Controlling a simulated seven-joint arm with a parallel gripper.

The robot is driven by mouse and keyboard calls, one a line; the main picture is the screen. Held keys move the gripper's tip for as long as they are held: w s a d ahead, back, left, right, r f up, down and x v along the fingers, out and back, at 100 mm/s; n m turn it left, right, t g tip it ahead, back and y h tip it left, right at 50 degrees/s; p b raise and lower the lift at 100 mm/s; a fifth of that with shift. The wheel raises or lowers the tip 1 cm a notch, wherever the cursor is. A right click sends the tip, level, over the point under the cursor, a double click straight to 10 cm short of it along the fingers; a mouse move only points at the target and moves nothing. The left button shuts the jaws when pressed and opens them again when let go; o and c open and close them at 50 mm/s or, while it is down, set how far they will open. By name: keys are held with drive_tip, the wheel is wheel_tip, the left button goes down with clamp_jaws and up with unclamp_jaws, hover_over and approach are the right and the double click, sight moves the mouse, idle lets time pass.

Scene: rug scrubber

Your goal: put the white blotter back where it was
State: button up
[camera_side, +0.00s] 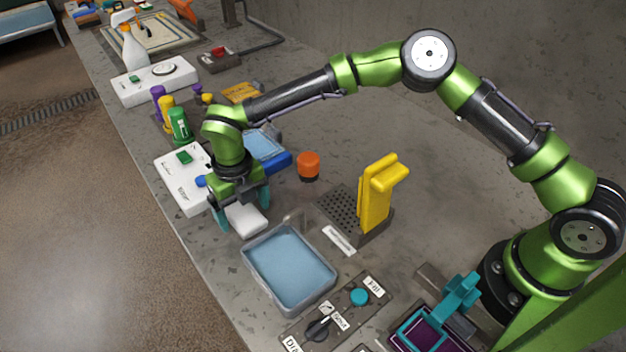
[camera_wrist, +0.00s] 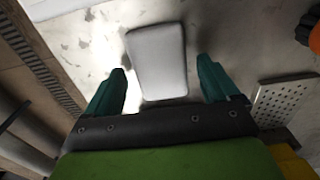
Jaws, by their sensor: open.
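The white blotter (camera_side: 247,219) is a small pale block with rounded corners. It lies on the grey worktop near the front edge, between the white box and the blue-filled tray. In the wrist view the blotter (camera_wrist: 158,62) lies ahead of and between my fingertips. My gripper (camera_side: 242,208) is open above the blotter, one teal finger to each side of it. In the wrist view my gripper (camera_wrist: 166,85) shows both teal fingers apart, with clear gaps to the blotter's sides. I cannot tell the exact height of the fingertips over the worktop.
A clear tray with blue content (camera_side: 290,268) stands just right of the blotter. A white box (camera_side: 182,185) with a green button is close on the left. A yellow-handled tool (camera_side: 377,195) stands by a perforated plate (camera_side: 338,207). An orange-capped jar (camera_side: 308,165) is behind.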

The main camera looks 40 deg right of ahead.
sight(244, 214)
wheel_tip(244, 214, up, 12)
drive_tip(key=f, duration=0.1)
drive_tip(key=s+d+r+m+t, duration=0.2)
drive_tip(key=s+d+r+m, duration=0.2)
drive_tip(key=d+r+m, duration=0.25)
drive_tip(key=s+d+r+m+t, duration=0.1)
drive_tip(key=s+d+m, duration=0.4)
drive_tip(key=m, duration=0.6)
drive_tip(key=s+d+r+m+t+y, duration=0.1)
drive_tip(key=s+d+r+m+t, duration=0.1)
drive_tip(key=s+d+m, duration=0.4)
drive_tip(key=s+d+r+m+t+y, duration=0.1)
drive_tip(key=s+d+m, duration=0.5)
drive_tip(key=m, duration=1)
drive_tip(key=shift+s+d+r+m+t, duration=0.3)
drive_tip(key=shift+d+r+t, duration=0.5)
drive_tip(key=shift+d, duration=0.85)
drive_tip(key=shift+w+r, duration=0.1)
drive_tip(key=shift+r, duration=0.05)
